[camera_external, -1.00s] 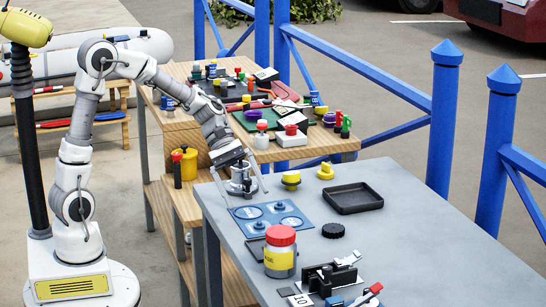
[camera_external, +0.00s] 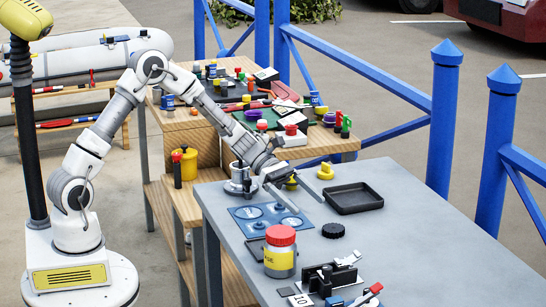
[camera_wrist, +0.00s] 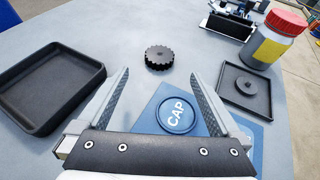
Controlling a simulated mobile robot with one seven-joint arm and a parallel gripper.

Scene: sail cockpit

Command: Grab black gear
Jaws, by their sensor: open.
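The black gear (camera_external: 333,230) lies flat on the grey table, right of the blue mat. In the wrist view the black gear (camera_wrist: 159,57) is a toothed dark disc ahead of my fingertips, roughly centred between them. My gripper (camera_external: 311,204) reaches over the table from the left, above the right part of the blue mat. In the wrist view my gripper (camera_wrist: 158,75) is open and empty, with its two fingers spread wide. The gear is apart from both fingers.
A blue mat (camera_wrist: 150,103) marked CAP lies below the fingers. A black tray (camera_external: 354,198) stands behind the gear. A red-lidded yellow jar (camera_external: 280,252), a small square black tray (camera_wrist: 244,90) and a black fixture (camera_external: 333,277) stand nearby. Bare table surrounds the gear.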

